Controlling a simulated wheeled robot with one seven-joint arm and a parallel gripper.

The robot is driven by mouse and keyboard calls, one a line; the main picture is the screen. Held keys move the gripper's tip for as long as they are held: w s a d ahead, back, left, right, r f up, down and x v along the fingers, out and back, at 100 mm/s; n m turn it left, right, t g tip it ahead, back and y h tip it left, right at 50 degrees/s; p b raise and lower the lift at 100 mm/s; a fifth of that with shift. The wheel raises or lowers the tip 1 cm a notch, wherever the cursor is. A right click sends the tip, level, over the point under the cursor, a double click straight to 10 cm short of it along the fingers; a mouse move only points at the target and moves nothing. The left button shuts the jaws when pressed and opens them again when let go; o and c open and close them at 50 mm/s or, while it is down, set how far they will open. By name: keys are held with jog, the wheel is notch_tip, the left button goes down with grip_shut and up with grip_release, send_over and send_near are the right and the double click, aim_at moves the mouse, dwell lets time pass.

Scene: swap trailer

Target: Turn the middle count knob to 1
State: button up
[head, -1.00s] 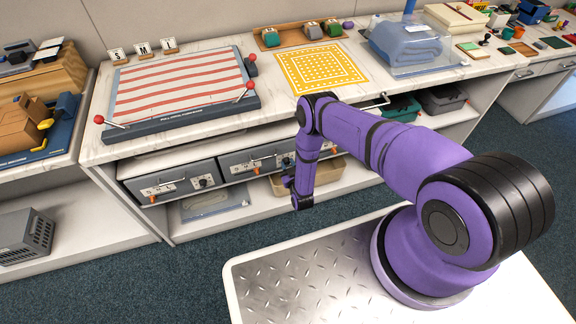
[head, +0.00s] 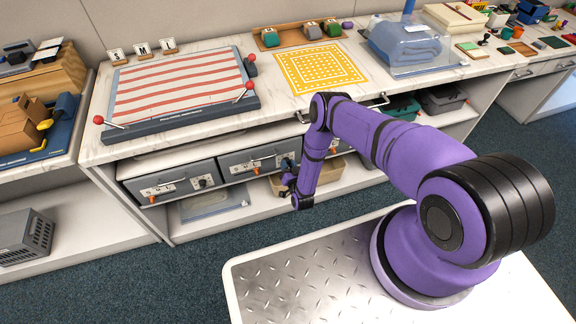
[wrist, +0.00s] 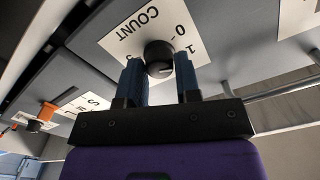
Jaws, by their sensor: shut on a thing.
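The count knob (wrist: 158,57) is round and black, on a white label marked COUNT, 0 and 1. The label appears turned over in the wrist view. My gripper (wrist: 159,74) has its two blue fingers on either side of the knob, shut on it. I cannot tell clearly which number the knob's mark faces. In the head view my gripper (head: 288,170) is at the right end of the middle grey drawer (head: 236,168), under the counter, and covers the knob there.
The left grey drawer (head: 158,184) has its own label, orange part and knob. The counter edge (head: 190,140) overhangs the drawers. A tan bin (head: 335,171) and a clear bag (head: 214,201) sit on the shelf below. A striped board (head: 180,88) lies on top.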

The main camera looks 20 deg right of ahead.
dwell(0.3)
jog(key=o, duration=0.9)
jog(key=s, duration=1.1)
